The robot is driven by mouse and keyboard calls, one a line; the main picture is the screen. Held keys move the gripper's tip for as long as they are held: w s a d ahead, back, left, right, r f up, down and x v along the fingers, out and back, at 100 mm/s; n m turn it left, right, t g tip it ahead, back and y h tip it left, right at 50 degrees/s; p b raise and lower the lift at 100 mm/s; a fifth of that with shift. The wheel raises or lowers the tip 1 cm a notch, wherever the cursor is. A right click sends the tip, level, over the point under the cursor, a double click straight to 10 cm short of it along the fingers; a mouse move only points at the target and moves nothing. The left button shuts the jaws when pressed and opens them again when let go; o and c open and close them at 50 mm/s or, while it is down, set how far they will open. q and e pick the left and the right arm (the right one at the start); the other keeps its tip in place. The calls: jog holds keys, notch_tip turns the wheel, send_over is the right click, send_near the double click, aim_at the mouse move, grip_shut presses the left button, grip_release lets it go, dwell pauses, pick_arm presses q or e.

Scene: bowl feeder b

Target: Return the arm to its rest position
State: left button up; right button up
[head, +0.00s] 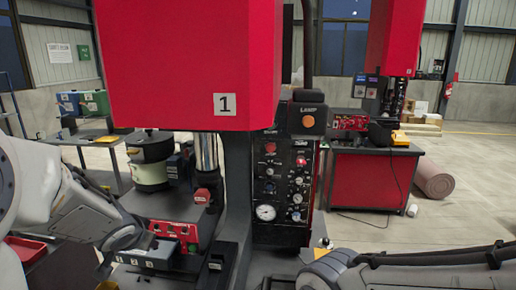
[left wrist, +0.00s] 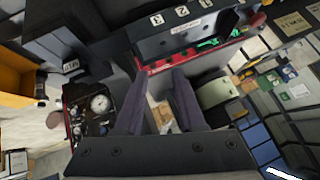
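My left arm (head: 85,215) comes in from the left in the head view and reaches toward the front of the red press marked 1 (head: 180,65). My left gripper's tips cannot be made out there. In the left wrist view my left gripper (left wrist: 160,105) shows two dark fingers with a clear gap and nothing held between them. My right arm (head: 400,272) lies low across the bottom right of the head view. Its gripper cannot be made out.
The black gauge panel (head: 283,195) is right of the press column. A red workbench (head: 365,178) stands farther back, with open floor around it.

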pick_arm(q)
jog(key=s+d+f+m+g+h+b, duration=0.15)
jog(key=s+d, duration=0.25)
jog(key=d, duration=0.4)
jog(key=s+d+f+g+b, duration=0.1)
jog(key=s+d+f, duration=0.2)
jog(key=s+d, duration=0.3)
jog(key=s+d+f+m+g+h+b, duration=0.1)
jog(key=s+d+g, duration=0.1)
jog(key=s+d, duration=0.3)
jog(key=s+d+f+m+g+h, duration=0.1)
jog(key=s+d+f+m+g, duration=0.1)
jog(key=s+d, duration=0.4)
jog(key=s+g, duration=0.1)
jog(key=s, duration=0.4)
jog(key=shift+s+b, duration=0.35)
jog(key=shift+b, duration=0.05)
jog(key=shift+g, duration=0.25)
